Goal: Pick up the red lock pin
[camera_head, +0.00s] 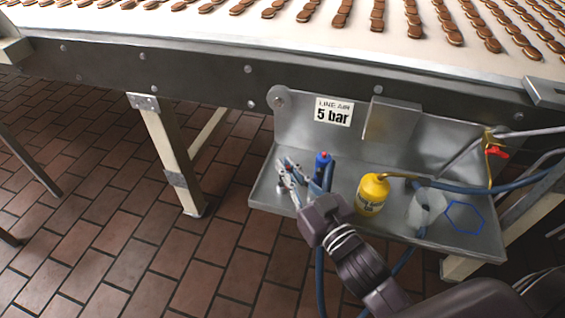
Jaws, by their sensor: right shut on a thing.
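My right gripper (289,174) reaches over the left part of the metal shelf from the lower right. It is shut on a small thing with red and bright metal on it. The thing is mostly hidden by the fingers, and I cannot tell for sure that it is the red lock pin. My left gripper is not in view.
The metal shelf (266,192) hangs under a conveyor (200,32) with rows of biscuits. A yellow bottle (371,197), a translucent piece (428,207), a blue hexagonal ring (464,217) and a red valve handle (497,152) are to the right. Blue hoses run around the shelf.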

